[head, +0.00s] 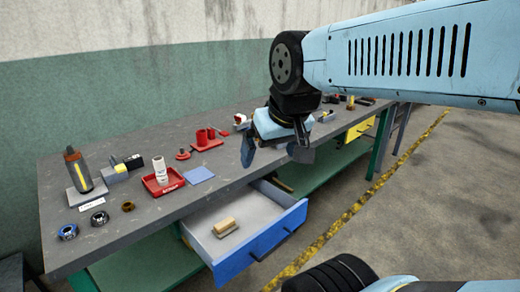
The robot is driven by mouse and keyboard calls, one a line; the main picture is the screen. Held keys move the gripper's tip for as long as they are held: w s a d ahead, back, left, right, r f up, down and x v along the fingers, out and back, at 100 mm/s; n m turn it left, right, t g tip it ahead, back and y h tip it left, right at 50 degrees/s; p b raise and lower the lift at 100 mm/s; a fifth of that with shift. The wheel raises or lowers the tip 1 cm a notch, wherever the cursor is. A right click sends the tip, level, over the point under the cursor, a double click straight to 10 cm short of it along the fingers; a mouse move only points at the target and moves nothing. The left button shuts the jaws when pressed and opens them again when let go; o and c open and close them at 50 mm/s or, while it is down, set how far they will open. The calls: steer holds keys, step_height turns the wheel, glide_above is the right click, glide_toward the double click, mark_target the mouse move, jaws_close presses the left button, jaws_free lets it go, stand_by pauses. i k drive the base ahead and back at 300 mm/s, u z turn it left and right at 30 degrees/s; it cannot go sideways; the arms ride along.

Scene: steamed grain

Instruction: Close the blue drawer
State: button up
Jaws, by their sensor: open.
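The blue drawer (258,258) is pulled out from under the grey workbench (115,227), left of centre in the head view. Its front panel has dark handles and faces the floor on the right. A tan wooden block (225,227) lies inside on the drawer's pale floor. My gripper (276,160) hangs from the arm above the bench's front edge, above and behind the drawer's right end. Its jaws are open with nothing visible between them, and it is apart from the drawer.
On the bench stand a red tray (162,186) with a white object, a blue pad (199,175), red parts (207,140), a dark tool (78,170) and several rings. A yellow drawer (360,129) is farther along. The floor right of the bench, with a yellow line (350,210), is clear.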

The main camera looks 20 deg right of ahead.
mark_target(264, 214)
steer(key=z, duration=0.65)
steer(key=k, duration=1.35)
steer(key=u, duration=0.65)
steer(key=i, duration=1)
steer(key=z, duration=0.05)
